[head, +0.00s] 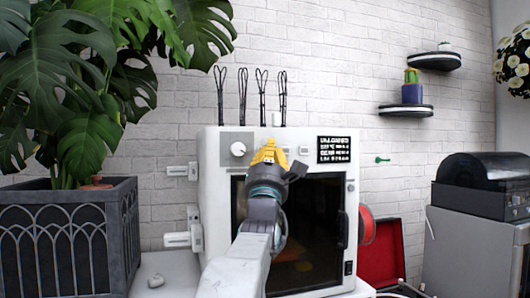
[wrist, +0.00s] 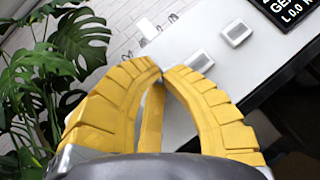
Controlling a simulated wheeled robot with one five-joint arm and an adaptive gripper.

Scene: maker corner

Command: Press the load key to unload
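The white machine (head: 215,185) stands ahead with a dark door. Its black display (head: 334,149) at the upper right carries small white text; the top line seems to read "UNLOADED". In the wrist view the display (wrist: 290,20) is cut off at the top right. Two small pale keys show there, a nearer one (wrist: 200,62) and a farther one (wrist: 236,32); I cannot read labels to tell which is the load key. My gripper (head: 269,145) has yellow fingers in front of the panel. In the wrist view its tips (wrist: 162,73) meet, with nothing between them, just short of the nearer key.
A round white knob (head: 238,149) is left of my gripper on the panel. Several black looped stands (head: 243,95) rise behind the machine. A large plant in a dark planter (head: 70,235) fills the left. A red spool (head: 367,225) sits on the machine's right side.

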